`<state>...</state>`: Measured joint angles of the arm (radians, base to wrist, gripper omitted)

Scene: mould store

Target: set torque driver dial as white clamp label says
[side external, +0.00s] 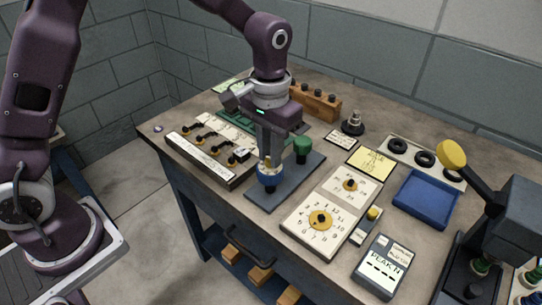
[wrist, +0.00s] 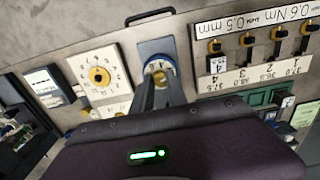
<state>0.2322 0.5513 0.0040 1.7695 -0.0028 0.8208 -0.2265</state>
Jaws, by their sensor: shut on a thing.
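My gripper (side external: 267,160) points straight down over a blue-grey plate (side external: 259,195) and is shut on the yellowish top of a round blue-collared piece (side external: 270,180), which looks like the torque driver's dial. In the wrist view my gripper (wrist: 158,82) covers part of that piece; its blue rim (wrist: 172,67) and a pale marked face show, but the marks are too small to read. A white strip (side external: 205,157) with several black-and-yellow clamps lies to the left. In the wrist view the strip (wrist: 250,25) reads 0.5 mm and 0.6 Nm. A small white label (wrist: 217,64) sits by one clamp.
A green-capped post (side external: 302,147) stands close behind my gripper. A white panel (side external: 295,222) with numbered yellow-knobbed dials lies to the right. Beyond are a blue tray (side external: 427,199), a handheld meter (side external: 383,266) and a dark machine with a yellow knob (side external: 452,154).

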